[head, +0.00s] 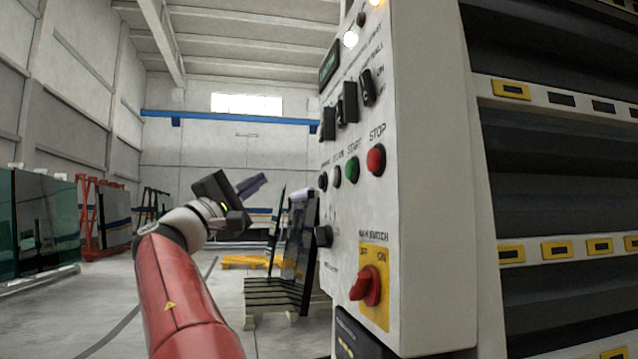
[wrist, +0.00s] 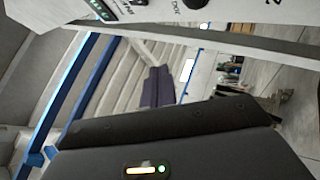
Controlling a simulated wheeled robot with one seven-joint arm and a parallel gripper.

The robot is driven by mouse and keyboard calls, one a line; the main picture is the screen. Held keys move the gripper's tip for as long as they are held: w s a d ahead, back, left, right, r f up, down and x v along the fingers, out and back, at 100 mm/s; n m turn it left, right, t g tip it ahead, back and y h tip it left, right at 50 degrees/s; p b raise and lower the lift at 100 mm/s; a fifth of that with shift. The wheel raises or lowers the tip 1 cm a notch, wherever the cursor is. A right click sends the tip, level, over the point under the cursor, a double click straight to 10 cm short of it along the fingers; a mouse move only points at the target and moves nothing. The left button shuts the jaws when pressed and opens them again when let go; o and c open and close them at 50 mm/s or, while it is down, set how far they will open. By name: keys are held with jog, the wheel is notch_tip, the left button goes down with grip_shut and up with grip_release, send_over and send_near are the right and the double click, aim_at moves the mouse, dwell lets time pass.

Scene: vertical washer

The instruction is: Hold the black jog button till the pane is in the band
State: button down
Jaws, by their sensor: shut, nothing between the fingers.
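The white control panel (head: 420,200) stands right of centre in the head view. A small black button (head: 322,181) sits at the left end of its button row; its label is too small to read. My gripper (head: 259,181) is left of the panel, apart from it, with its purple-grey fingers shut and empty. In the wrist view, the fingers (wrist: 157,88) point into open space, with the panel's edge (wrist: 60,22) along the top. A dark glass pane (head: 306,240) leans on a rack behind the panel; no marked band can be made out.
Black selector knobs (head: 349,101) are above, and a red main switch (head: 366,286) on a yellow plate is below. Washer sections (head: 560,170) fill the right.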

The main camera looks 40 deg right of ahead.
aim_at(322, 182)
jog(key=s+d+b, duration=0.1)
jog(key=s+d, duration=0.3)
jog(key=d, duration=0.3)
jog(key=shift+s+d+b, duration=0.25)
jog(key=shift+s+b, duration=0.05)
dwell(1.9)
jog(key=shift+s+d, duration=0.2)
jog(key=shift+d, duration=0.15)
